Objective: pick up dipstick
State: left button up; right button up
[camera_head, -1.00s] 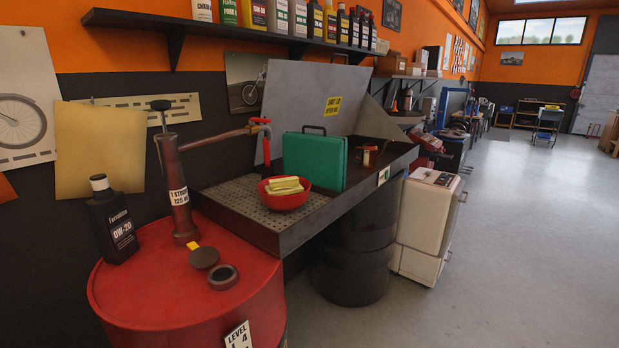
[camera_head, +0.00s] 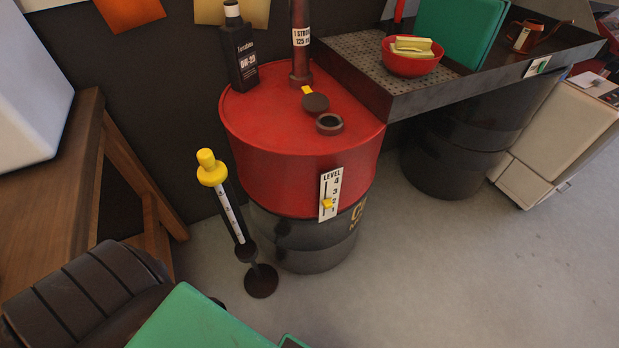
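The dipstick (camera_head: 229,210) has a yellow knob on top and a white marked strip. It stands slightly tilted in a dark holder with a round base (camera_head: 261,281) on the floor, to the left of the red and black drum (camera_head: 300,150). Its lower end is hidden in the holder. Neither of my grippers shows in the view.
A wooden bench (camera_head: 88,150) stands at the left with a white box-like thing (camera_head: 35,95) on it. A dark ribbed object (camera_head: 85,300) and a green surface (camera_head: 195,325) fill the lower left. A black bottle (camera_head: 241,55) stands on the drum.

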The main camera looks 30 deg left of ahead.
aim_at(211, 172)
jog(key=u, duration=1.7)
